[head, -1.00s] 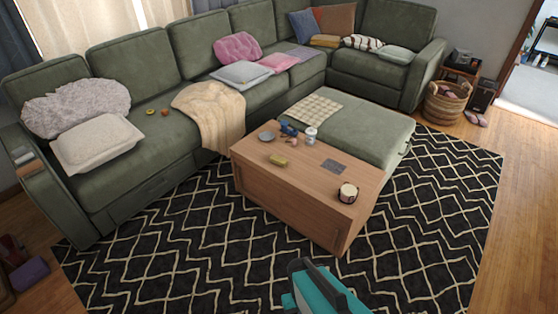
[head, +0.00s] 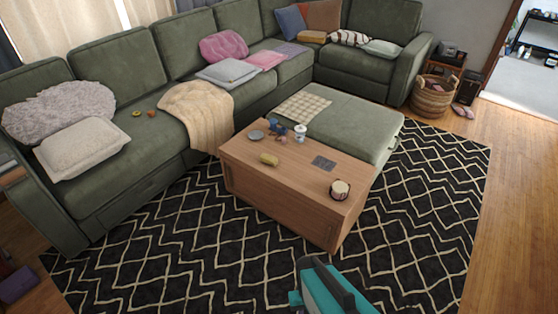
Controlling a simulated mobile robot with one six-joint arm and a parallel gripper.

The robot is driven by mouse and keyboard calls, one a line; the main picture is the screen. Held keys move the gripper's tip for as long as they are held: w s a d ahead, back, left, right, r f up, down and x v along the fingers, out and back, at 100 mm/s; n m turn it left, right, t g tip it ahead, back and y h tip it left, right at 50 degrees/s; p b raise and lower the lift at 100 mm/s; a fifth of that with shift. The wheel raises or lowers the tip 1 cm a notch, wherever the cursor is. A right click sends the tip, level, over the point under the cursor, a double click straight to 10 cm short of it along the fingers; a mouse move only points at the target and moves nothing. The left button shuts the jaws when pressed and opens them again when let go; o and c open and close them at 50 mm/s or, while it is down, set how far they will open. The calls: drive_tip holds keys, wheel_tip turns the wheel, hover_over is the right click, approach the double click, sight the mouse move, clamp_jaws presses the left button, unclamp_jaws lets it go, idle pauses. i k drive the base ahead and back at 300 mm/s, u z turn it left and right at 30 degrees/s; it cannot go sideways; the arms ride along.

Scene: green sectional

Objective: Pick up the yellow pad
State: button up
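A small yellow pad-like block (head: 269,159) lies on the wooden coffee table (head: 262,188), near its left front edge. A flat mustard-yellow cushion (head: 312,37) also lies on the far part of the sofa; I cannot tell from this view which one is the pad. Nothing is touching the small block except the table. The teal and dark end of my arm with my gripper (head: 328,284) shows at the bottom of the head view, over the rug and well short of the table. Its fingers are not clear, so I cannot tell their opening.
On the table are a grey dish (head: 256,135), a blue item (head: 278,126), a white jar (head: 300,132), a dark flat square (head: 323,162) and a striped cup (head: 340,189). A green ottoman (head: 350,124) adjoins the table behind. The patterned rug (head: 420,240) is clear in front.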

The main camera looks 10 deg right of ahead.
sight(266, 158)
drive_tip(key=z, duration=4.7)
drive_tip(key=i, duration=0.1)
drive_tip(key=u, duration=3.55)
drive_tip(key=i, duration=1.8)
drive_tip(key=u, duration=4.45)
drive_tip(key=i, duration=0.1)
drive_tip(key=z, duration=3.05)
